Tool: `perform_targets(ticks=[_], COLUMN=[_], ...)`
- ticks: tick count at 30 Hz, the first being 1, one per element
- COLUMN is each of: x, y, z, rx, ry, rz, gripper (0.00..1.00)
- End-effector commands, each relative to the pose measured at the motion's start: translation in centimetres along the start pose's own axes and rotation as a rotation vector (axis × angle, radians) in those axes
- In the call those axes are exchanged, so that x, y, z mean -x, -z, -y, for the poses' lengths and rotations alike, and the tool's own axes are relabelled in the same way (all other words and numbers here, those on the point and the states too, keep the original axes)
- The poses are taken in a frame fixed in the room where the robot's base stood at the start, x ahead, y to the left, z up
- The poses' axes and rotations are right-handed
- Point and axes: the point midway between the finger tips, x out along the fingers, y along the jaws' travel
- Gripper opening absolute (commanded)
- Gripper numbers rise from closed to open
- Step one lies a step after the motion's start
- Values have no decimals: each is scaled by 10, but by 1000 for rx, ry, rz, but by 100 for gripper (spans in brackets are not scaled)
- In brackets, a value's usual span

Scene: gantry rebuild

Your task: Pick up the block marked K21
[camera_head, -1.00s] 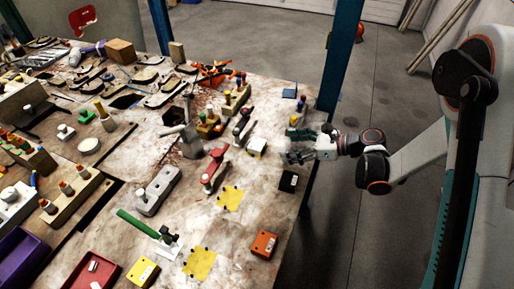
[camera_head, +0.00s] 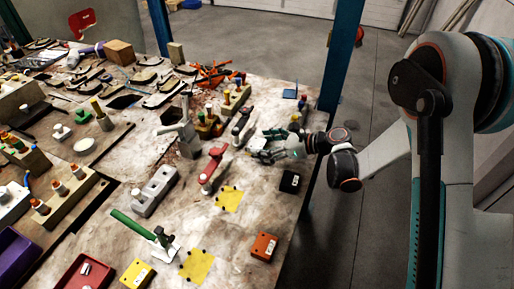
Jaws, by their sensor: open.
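Several small blocks lie on the worktable; no marking K21 can be read at this size. A white block with yellow (camera_head: 257,143) lies by the right part of the table, mostly hidden by my gripper (camera_head: 261,145). My gripper is open, its fingers spread over or around that block; I cannot tell whether they touch it. A black block (camera_head: 290,181) lies just below the gripper in the picture. An orange block (camera_head: 264,247) and a yellow block (camera_head: 138,274) lie near the front. A flat blue piece (camera_head: 289,94) lies at the far right edge.
A red-handled tool (camera_head: 213,167) and a dark-handled tool (camera_head: 241,123) lie left of the gripper. Yellow squares (camera_head: 228,199) mark the tabletop. A blue post (camera_head: 341,55) stands at the table's right edge. A red tray (camera_head: 83,277) is at front left.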

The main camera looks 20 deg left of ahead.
Motion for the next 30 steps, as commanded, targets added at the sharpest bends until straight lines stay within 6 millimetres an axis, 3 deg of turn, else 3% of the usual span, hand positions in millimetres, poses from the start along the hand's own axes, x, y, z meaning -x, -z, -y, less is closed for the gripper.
perform_targets(ticks=[2, 9, 10, 23, 30], x=[0, 1, 1, 3, 16], y=[0, 0, 0, -7, -38], z=[0, 0, 0, 0, 0], rx=[0, 0, 0, 0, 0], ry=[0, 0, 0, 0, 0], rz=[0, 0, 0, 1, 1], gripper=[73, 21, 19, 19, 19])
